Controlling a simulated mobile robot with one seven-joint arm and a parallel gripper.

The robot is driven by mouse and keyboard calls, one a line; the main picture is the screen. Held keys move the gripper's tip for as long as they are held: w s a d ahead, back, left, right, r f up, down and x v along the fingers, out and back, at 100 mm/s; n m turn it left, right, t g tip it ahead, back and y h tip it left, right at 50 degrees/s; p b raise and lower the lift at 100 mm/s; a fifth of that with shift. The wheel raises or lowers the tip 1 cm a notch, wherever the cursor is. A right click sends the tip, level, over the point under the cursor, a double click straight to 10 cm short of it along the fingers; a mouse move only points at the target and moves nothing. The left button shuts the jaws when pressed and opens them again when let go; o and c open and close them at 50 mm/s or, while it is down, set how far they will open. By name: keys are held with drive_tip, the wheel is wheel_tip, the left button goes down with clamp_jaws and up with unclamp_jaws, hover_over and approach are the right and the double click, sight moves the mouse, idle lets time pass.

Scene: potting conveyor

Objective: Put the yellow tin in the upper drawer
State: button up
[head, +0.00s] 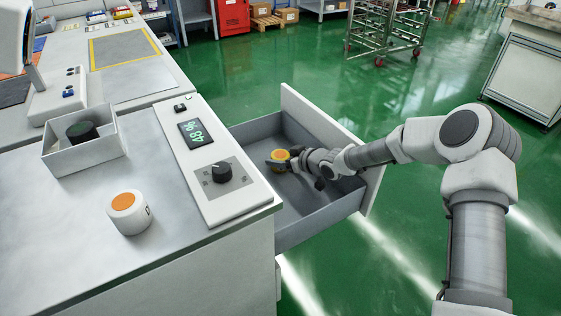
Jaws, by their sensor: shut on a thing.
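The upper drawer (306,220) is pulled out from the right side of the white cabinet. My gripper (281,162) reaches over the drawer's front panel, with its tip inside the drawer's outline. It is shut on the yellow tin (280,154), a small round thing with an orange-yellow top. I cannot tell whether the tin touches the drawer floor or hangs above it. The tin's lower part is partly hidden by my gripper.
On the counter stand a white tin with an orange top (128,213), a control panel with a knob (231,184), and a grey box (59,154) holding a dark round thing. The drawer's high front panel (310,118) stands beneath my forearm.

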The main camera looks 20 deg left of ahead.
sight(284, 157)
drive_tip(key=o, duration=1.4)
drive_tip(key=shift+s+d+r+p, duration=0.1)
drive_tip(key=shift+d+r+p, duration=0.15)
drive_tip(key=shift+r+p, duration=0.1)
drive_tip(key=p+v, duration=0.2)
drive_tip(key=v, duration=0.4)
drive_tip(key=shift+s+d+r, duration=0.1)
drive_tip(key=shift+s+d, duration=0.1)
drive_tip(key=shift+d, duration=0.15)
